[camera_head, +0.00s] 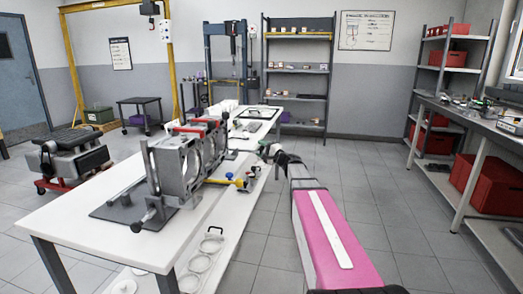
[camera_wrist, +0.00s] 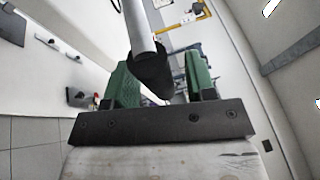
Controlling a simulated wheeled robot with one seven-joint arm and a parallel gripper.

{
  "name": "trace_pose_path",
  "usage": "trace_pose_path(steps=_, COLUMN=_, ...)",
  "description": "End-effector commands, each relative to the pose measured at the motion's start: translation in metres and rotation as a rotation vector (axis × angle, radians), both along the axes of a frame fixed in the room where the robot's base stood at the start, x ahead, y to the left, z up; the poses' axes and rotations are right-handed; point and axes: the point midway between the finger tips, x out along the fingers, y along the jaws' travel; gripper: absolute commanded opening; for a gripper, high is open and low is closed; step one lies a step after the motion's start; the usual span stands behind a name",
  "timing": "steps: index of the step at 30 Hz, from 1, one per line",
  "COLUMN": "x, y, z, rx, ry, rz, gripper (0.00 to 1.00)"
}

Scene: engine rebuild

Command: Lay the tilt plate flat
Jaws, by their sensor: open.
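A fixture on the white table in the head view holds a grey engine block (camera_head: 190,158). An upright grey plate (camera_head: 153,165), perhaps the tilt plate, stands at its near left end above a dark base plate (camera_head: 108,207). My gripper (camera_head: 268,152) is small and partly hidden at the table's right edge, right of the block. In the wrist view my gripper (camera_wrist: 160,82) has its green fingers apart. A grey rod with a black end (camera_wrist: 150,68) reaches between them from above, with no clear grip on it. Whether this rod belongs to the tilt plate I cannot tell.
The white table (camera_head: 75,215) has a lower shelf with clear rings (camera_head: 200,263). A workbench (camera_head: 480,120) with red bins stands at right. Floor between them is free.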

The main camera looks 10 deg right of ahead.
Motion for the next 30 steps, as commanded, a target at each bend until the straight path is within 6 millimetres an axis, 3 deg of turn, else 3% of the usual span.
trace_pose_path(steps=5, x=0.000, y=0.000, z=0.000, rx=0.000, ry=0.000, rz=0.000, gripper=0.47)
trace_pose_path(steps=9, x=0.000, y=0.000, z=0.000, rx=0.000, ry=0.000, rz=0.000, gripper=0.02)
trace_pose_path(steps=10, x=0.000, y=0.000, z=0.000, rx=0.000, ry=0.000, rz=0.000, gripper=0.00)
trace_pose_path(steps=20, x=0.000, y=0.000, z=0.004, rx=-0.018, ry=0.005, rz=0.000, gripper=0.00)
trace_pose_path(steps=30, x=0.000, y=0.001, z=0.030, rx=-0.120, ry=0.046, rz=0.000, gripper=0.00)
